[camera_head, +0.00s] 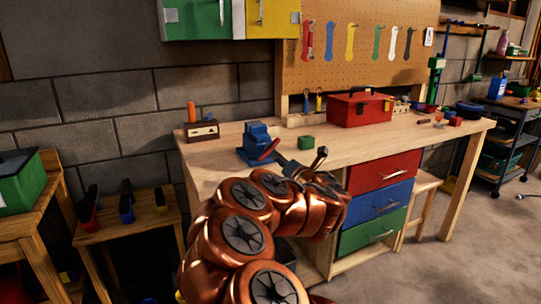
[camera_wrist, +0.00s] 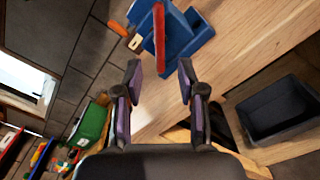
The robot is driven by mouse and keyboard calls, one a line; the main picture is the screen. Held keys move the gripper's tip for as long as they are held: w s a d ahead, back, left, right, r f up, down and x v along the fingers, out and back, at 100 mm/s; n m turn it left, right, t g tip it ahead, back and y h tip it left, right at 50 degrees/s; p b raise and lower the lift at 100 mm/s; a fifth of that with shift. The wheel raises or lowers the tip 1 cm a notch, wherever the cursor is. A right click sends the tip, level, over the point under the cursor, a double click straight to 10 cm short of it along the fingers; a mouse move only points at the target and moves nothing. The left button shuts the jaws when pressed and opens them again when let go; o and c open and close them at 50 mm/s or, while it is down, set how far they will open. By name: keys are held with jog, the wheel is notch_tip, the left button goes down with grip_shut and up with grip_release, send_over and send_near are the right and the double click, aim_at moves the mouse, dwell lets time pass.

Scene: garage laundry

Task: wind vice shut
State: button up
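The blue vice (camera_head: 257,141) is fixed on the wooden workbench near its front left edge. Its red handle (camera_head: 269,149) slants out at the front. In the wrist view the blue vice (camera_wrist: 187,35) is at the top, with the red handle (camera_wrist: 159,35) pointing down toward the gap between my fingers. My gripper (camera_wrist: 159,68) is open and empty, its two fingertips apart and just short of the handle's end. In the head view my gripper (camera_head: 302,158) is at the bench's front edge, right of the handle; my arm hides part of the bench front.
A wooden box (camera_head: 202,131) is behind left. Drawers (camera_head: 384,202) are below; a dark bin (camera_wrist: 275,108) shows beneath.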

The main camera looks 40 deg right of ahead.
aim_at(270, 152)
jog(key=shift+x, duration=3.6)
grip_shut()
